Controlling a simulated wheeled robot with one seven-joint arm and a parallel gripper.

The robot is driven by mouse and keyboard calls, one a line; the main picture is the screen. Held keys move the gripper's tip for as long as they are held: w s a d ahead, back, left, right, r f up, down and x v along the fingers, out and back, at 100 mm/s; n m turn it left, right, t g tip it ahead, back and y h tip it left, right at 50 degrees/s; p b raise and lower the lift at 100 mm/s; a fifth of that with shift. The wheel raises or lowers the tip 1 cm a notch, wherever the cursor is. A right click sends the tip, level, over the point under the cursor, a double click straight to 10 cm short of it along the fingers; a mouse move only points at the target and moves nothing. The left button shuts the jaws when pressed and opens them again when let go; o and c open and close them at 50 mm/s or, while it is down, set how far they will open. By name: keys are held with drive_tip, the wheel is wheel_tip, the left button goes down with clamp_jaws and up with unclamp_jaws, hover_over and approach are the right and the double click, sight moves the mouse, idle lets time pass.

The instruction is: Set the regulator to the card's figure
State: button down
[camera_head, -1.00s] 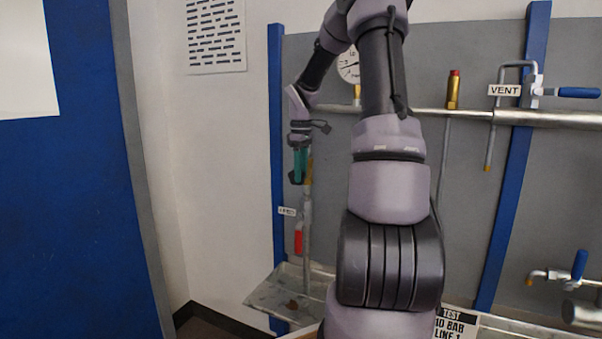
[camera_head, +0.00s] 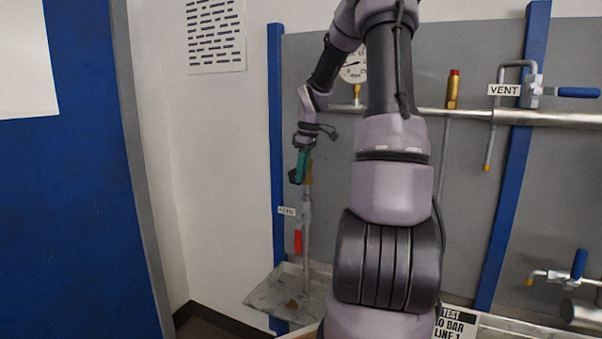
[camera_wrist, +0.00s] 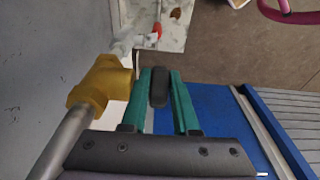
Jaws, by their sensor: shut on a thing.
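My gripper (camera_head: 300,166) has green fingers and is at the left end of the pipework. In the wrist view my gripper (camera_wrist: 160,92) is shut on a dark knob (camera_wrist: 158,87), taken as the regulator's knob. A brass fitting (camera_wrist: 103,82) on a grey pipe sits just left of the fingers. The card (camera_head: 455,325) at the bottom reads "TEST", "10 BAR" and "LINE 1", its left edge partly hidden by my arm. A round white gauge (camera_head: 354,69) is partly covered by my arm; I cannot read its needle.
A red-handled valve (camera_head: 298,242) with a small label hangs below the gripper, over a grey tray (camera_head: 268,296). To the right are the VENT label (camera_head: 504,90), a blue-handled valve (camera_head: 577,92) and a red-capped brass fitting (camera_head: 453,88). A blue panel (camera_head: 85,200) stands left.

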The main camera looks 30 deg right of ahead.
drive_tip(key=t+y, duration=0.2)
drive_tip(key=t, duration=0.1)
drive_tip(key=f+t+y, duration=0.1)
drive_tip(key=shift+s+d, duration=0.3)
drive_tip(key=shift+d, duration=0.1)
drive_tip(key=t+y, duration=0.1)
drive_tip(key=t, duration=0.1)
drive_tip(key=f+t+y, duration=0.1)
drive_tip(key=y, duration=0.1)
drive_tip(key=shift+a+t, duration=0.1)
drive_tip(key=shift+t, duration=0.3)
drive_tip(key=shift+w+f+t+y, duration=0.1)
drive_tip(key=shift+f+t+y, duration=0.15)
drive_tip(key=shift+t+y, duration=0.85)
drive_tip(key=shift+a+f+t, duration=0.1)
drive_tip(key=shift+f+t, duration=0.05)
drive_tip(key=shift+t, duration=0.25)
drive_tip(key=c, duration=0.9)
unclamp_jaws()
drive_tip(key=shift+c, duration=0.2)
drive_tip(key=v, duration=1)
drive_tip(key=shift+s+d, duration=0.3)
